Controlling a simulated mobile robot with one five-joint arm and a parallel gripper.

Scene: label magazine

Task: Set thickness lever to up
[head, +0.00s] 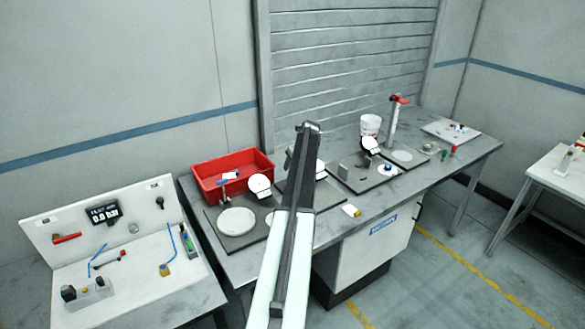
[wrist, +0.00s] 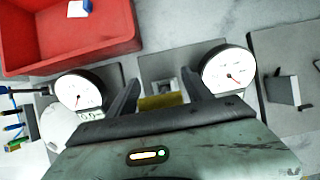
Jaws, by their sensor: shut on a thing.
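In the wrist view, my gripper (wrist: 160,88) has its two dark fingers on either side of a small yellow piece (wrist: 160,101), and it is shut on that piece. A small grey block (wrist: 164,86) shows just beyond it. One round white dial gauge (wrist: 78,92) is left of the fingers and another dial gauge (wrist: 229,70) is right of them. In the head view, my arm hides the gripper and what it holds. The left gauge (head: 260,184) shows there beside the arm. I cannot tell for sure which part is the thickness lever or how it stands.
A red bin (head: 232,172) stands behind the left gauge. A white panel bench (head: 130,250) is at the left.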

